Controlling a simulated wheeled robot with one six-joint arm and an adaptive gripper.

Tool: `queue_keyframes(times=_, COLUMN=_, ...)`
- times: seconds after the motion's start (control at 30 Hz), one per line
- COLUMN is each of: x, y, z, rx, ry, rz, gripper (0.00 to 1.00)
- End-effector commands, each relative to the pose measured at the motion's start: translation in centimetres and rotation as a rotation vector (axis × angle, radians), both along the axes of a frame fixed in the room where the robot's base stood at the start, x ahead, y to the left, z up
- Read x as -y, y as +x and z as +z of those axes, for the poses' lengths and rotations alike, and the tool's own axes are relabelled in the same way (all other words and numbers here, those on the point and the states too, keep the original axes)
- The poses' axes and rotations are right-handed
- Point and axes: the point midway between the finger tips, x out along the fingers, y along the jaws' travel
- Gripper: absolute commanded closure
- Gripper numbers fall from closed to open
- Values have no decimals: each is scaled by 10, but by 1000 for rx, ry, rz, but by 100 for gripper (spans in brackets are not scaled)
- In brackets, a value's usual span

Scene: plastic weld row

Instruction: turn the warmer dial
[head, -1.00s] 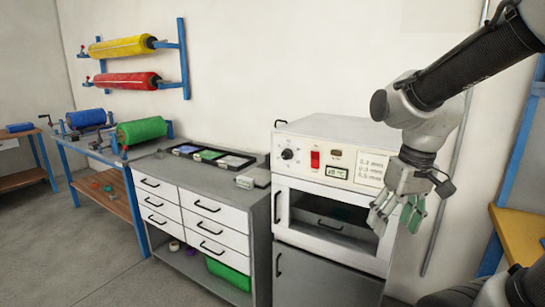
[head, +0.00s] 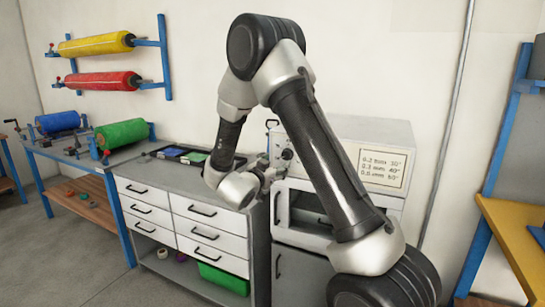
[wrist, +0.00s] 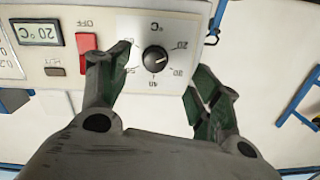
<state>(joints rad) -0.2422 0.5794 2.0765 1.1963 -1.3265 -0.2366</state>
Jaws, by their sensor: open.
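The warmer (head: 345,130) is a pale box with an oven-like front, standing on a grey cabinet. In the wrist view, its round black dial (wrist: 155,59) sits on a white scale plate marked in °C, with numbers around it. My gripper (wrist: 160,80) is open, with one finger on each side of the dial; I cannot tell whether either touches it. Left of the dial are a red switch (wrist: 86,43) and a display (wrist: 39,33) that looks like 20 °C. In the head view, my gripper (head: 270,163) is at the panel's left end; my arm hides much of the panel.
A drawer bench (head: 190,205) with trays (head: 172,152) on top stands directly left of the warmer. A blue-framed table (head: 75,150) holds blue and green rolls. A yellow-topped bench (head: 520,240) is at the right. Grey floor is clear at the lower left.

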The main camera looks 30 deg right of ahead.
Motion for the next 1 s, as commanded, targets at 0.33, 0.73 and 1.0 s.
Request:
queue_keyframes(times=0.33, x=35, y=18, z=11, rx=17, ry=-48, rz=-27, gripper=37)
queue_keyframes(times=0.73, x=65, y=44, z=12, rx=16, ry=-49, rz=-22, gripper=37)
queue_keyframes(times=1.0, x=65, y=44, z=12, rx=17, ry=-48, rz=-21, gripper=49)
